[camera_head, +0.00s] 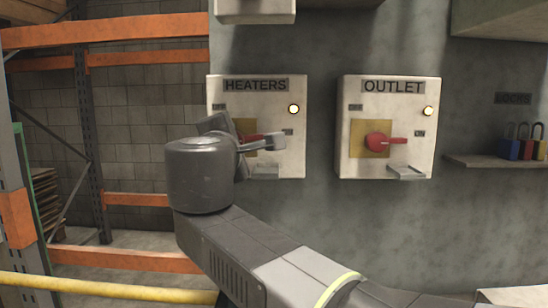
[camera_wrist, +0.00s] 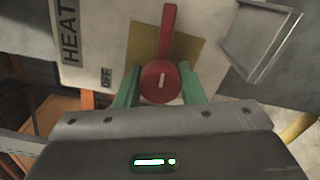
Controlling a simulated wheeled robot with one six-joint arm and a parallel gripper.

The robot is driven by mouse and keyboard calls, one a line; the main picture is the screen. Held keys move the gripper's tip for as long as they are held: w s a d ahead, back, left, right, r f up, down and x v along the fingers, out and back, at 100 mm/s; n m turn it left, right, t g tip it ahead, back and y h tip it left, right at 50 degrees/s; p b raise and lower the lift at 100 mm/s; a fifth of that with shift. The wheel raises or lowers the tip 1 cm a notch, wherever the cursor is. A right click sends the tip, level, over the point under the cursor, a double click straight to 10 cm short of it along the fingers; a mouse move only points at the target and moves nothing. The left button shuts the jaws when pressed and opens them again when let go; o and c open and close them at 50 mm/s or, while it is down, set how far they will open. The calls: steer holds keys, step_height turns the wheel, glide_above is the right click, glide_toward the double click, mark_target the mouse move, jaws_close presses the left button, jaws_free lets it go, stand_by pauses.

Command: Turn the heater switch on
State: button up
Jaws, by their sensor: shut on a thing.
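The heater box (camera_head: 290,165) is a pale wall box marked HEATERS, with a round pale lamp at its upper right. Its red switch (camera_head: 252,138) is mostly hidden behind my gripper (camera_head: 258,143) in the head view. In the wrist view the red switch (camera_wrist: 168,35) shows clearly on a yellow plate (camera_wrist: 192,55). Its lever points up there, which is toward the box's right side. My gripper (camera_wrist: 159,85) has green fingers shut on both sides of the round red knob. An OFF label (camera_wrist: 106,77) shows near the plate.
The outlet box (camera_head: 345,150) is to the right, with its red switch (camera_head: 378,140) pointing right and a yellowish lamp. A shelf (camera_head: 480,161) with several coloured padlocks is farther right. Orange racking (camera_head: 130,28) stands at left. A metal hasp (camera_wrist: 262,40) juts from the heater box.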

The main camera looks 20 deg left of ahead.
steer(key=shift+f+m+b, duration=0.1)
steer(key=shift+m+b, duration=0.4)
steer(key=o, duration=1)
steer(key=shift+p+v, duration=0.55)
steer(key=shift+v, duration=6.35)
steer(key=shift+w, duration=0.1)
steer(key=shift+b+x, duration=0.5)
steer(key=shift+x, duration=4.7)
